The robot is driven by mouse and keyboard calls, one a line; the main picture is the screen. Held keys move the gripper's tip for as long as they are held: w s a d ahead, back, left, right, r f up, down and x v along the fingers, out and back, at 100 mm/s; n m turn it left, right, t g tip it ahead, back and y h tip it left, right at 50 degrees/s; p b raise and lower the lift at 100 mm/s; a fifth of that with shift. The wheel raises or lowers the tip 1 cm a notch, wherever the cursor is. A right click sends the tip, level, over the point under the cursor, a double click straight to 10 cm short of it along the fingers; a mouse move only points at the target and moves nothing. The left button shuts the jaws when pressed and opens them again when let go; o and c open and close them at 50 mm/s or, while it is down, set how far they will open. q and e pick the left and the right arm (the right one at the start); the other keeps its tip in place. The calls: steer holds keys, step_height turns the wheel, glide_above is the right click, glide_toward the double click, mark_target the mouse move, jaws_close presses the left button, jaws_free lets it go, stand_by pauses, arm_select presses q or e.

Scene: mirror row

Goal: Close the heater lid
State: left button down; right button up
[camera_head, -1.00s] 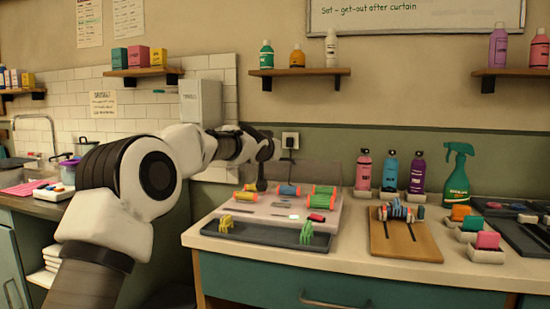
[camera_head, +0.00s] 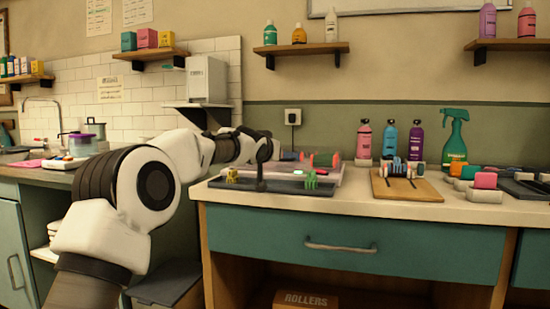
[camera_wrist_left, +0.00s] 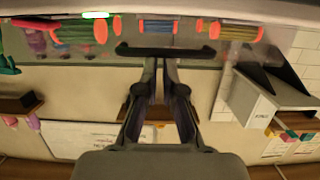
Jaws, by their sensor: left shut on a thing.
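The roller heater (camera_head: 334,176) is a low pale box on the counter, with several coloured rollers (camera_head: 309,159) in it. In the left wrist view, which is upside down, the rollers (camera_wrist_left: 158,26) show along the top. The lid's dark handle bar (camera_wrist_left: 135,49) crosses in front of them. My left gripper (camera_wrist_left: 160,62) is shut on this bar at its middle. In the head view my left gripper (camera_head: 261,184) points down at the heater's front, by the dark tray. The lid panel is hard to make out and I cannot tell its exact angle. My right gripper is not in view.
A dark tray (camera_head: 278,187) with a yellow clip (camera_head: 232,175) and a green clip (camera_head: 311,179) lies before the heater. A wooden board (camera_head: 405,189), bottles (camera_head: 389,141) and a green spray bottle (camera_head: 455,137) stand to the right.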

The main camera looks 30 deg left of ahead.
arm_select(q)
steer(key=shift+a+f+g, duration=0.1)
steer(key=shift+f+g, duration=0.2)
steer(key=shift+f, duration=1)
step_height(320, 180, up, 6)
steer(key=p, duration=0.5)
steer(key=s+f+b, duration=0.1)
steer(key=b, duration=0.1)
steer(key=s+f+b, duration=0.1)
steer(key=s+b, duration=0.1)
steer(key=s+d+f+b, duration=0.1)
steer(key=s+b, duration=0.1)
steer(key=b, duration=0.1)
steer(key=shift+d+f, duration=0.1)
steer(key=shift+f, duration=0.15)
steer(key=s+b, duration=0.1)
steer(key=s+f+b, duration=0.1)
steer(key=s+d+b, duration=0.1)
steer(key=shift+s+f+b, duration=0.2)
steer(key=shift+s+b, duration=0.15)
steer(key=shift+b, duration=0.05)
steer(key=shift+s+d, duration=0.1)
steer(key=shift+s, duration=0.2)
